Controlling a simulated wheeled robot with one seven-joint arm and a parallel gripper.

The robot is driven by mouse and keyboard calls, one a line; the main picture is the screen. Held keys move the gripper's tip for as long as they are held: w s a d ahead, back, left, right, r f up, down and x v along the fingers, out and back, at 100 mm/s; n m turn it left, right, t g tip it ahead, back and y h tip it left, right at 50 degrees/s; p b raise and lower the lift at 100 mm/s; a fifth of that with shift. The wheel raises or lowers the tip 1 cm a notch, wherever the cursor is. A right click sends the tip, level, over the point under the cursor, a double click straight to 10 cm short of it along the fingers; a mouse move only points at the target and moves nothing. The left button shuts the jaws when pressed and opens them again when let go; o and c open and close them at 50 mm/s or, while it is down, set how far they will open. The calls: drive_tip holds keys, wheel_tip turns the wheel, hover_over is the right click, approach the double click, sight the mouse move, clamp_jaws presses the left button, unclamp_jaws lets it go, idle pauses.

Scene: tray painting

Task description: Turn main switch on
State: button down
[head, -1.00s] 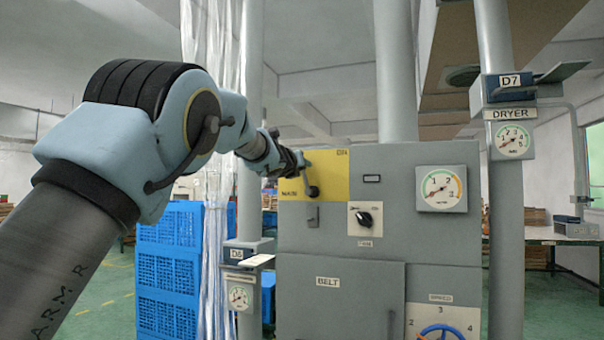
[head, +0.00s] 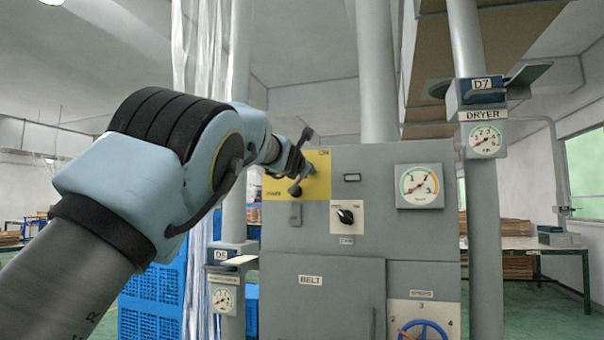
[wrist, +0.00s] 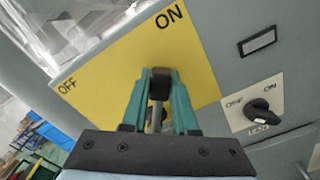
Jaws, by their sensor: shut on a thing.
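The main switch is a yellow plate (head: 322,178) on the upper left of the grey machine cabinet, with a lever in front of it. In the wrist view the yellow plate (wrist: 110,70) reads OFF at its left and ON at its top. My gripper (head: 300,168) is at the plate in the head view and covers part of it. In the wrist view my gripper's teal fingers (wrist: 160,82) are shut on the lever's black knob (wrist: 160,88). The lever's grey shaft shows between the fingers, its base mostly hidden. The lever's exact angle is hard to tell.
A small black rotary knob (head: 345,216) and a round gauge (head: 419,187) sit right of the plate. Below are the BELT door (head: 325,300) and a blue handwheel (head: 423,331). Blue crates (head: 150,300) and a clear plastic curtain (head: 195,260) stand to the left.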

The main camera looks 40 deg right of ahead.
drive_tip(key=shift+s+d+f+m+b, duration=0.25)
drive_tip(key=shift+s+f+m+b, duration=0.25)
drive_tip(key=shift+m, duration=0.4)
drive_tip(key=c, duration=0.7)
unclamp_jaws()
drive_tip(key=shift+a, duration=0.1)
drive_tip(key=shift+s+a+f+b, duration=0.1)
drive_tip(key=shift+s+a+b, duration=0.15)
drive_tip(key=shift+b, duration=0.2)
drive_tip(key=b+v, duration=0.4)
drive_tip(key=v, duration=0.6)
drive_tip(key=shift+b, duration=0.35)
drive_tip(key=shift+w, duration=0.1)
